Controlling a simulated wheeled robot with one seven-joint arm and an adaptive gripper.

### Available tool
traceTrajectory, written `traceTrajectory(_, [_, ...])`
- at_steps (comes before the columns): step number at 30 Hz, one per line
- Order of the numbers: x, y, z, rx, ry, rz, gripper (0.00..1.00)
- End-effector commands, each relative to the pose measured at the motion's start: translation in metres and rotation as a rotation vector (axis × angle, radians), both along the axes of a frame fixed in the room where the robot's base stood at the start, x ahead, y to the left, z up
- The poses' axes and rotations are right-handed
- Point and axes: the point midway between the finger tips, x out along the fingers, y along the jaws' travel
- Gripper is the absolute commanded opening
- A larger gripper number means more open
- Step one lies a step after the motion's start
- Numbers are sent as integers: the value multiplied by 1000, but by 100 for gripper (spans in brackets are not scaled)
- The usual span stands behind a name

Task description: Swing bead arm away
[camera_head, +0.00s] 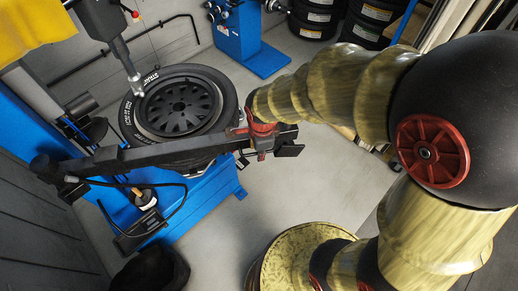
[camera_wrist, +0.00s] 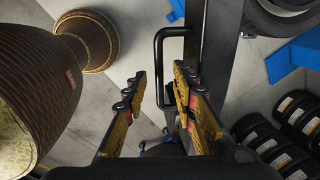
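The bead arm (camera_head: 130,158) is a long black bar that runs across the front of the wheel in the head view. In the wrist view the bar (camera_wrist: 217,50) runs from the top, with a black U-shaped handle (camera_wrist: 158,62) on its side. My gripper (camera_wrist: 159,78) is open, with its fingers on either side of the handle and visible gaps between. In the head view my gripper (camera_head: 262,138) is at the bar's right end; its fingertips are partly hidden. The wheel with its black tyre (camera_head: 226,104) lies flat on the blue tyre changer (camera_head: 213,190).
A mounting post with a metal head (camera_head: 136,84) hangs over the wheel's left side. Stacked tyres (camera_head: 316,18) and a blue machine (camera_head: 243,40) stand at the back. Grey floor is clear right of the changer.

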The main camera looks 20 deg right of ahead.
Motion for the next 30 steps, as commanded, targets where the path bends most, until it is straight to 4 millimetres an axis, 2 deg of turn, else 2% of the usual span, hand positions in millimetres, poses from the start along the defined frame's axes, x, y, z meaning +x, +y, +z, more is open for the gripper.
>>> traceTrajectory(4, [0,0,7,1,-4,0,27])
traceTrajectory(7, [-1,1,20,1,-6,0,27])
traceTrajectory(15, [-12,1,73,1,-6,0,27])
traceTrajectory(21, [-18,1,104,0,-2,1,27])
traceTrajectory(25, [-21,1,115,0,-2,1,27])
traceTrajectory(30, [-22,1,118,0,0,0,27])
